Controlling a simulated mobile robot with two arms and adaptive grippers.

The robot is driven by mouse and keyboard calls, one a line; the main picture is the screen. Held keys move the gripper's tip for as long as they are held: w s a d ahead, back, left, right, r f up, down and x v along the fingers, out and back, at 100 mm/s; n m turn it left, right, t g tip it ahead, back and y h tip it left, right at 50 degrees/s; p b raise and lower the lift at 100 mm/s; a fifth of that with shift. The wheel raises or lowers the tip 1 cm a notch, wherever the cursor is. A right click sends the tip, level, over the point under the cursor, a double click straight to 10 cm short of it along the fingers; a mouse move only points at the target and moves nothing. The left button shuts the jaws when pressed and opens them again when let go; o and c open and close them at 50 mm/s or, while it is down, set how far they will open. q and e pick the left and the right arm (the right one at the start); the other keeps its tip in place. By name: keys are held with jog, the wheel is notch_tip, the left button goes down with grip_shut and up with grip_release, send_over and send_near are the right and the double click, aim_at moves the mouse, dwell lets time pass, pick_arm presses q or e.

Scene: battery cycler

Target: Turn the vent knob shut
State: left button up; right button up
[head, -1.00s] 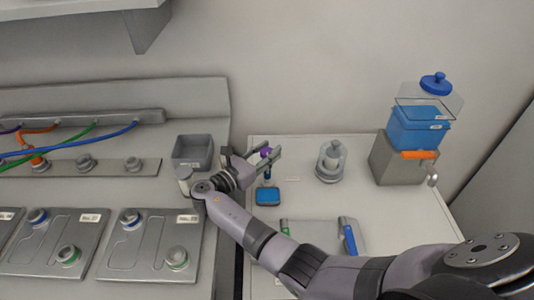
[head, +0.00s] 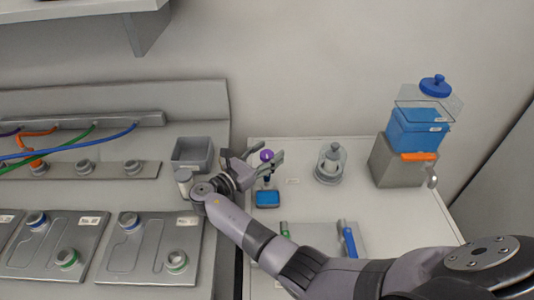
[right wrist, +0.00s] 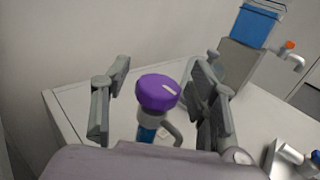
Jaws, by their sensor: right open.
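In the head view the knob (head: 266,155) is a small purple spot above a blue-topped block (head: 267,199) on the white table. My right gripper (head: 263,166) is open, its fingers around the knob's place in the head view. In the right wrist view the right gripper (right wrist: 160,100) has one finger on each side of the knob, with visible gaps. My left gripper is not in view.
A glass-covered grey fitting (head: 331,164) stands right of the knob. A blue tank on a grey stand (head: 402,158) with an orange-handled tap is further right. A grey bin (head: 192,153) is close on the left, beside battery modules (head: 150,246).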

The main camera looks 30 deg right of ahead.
aim_at(267, 154)
notch_tip(267, 154, up, 10)
dwell(0.5)
dwell(0.3)
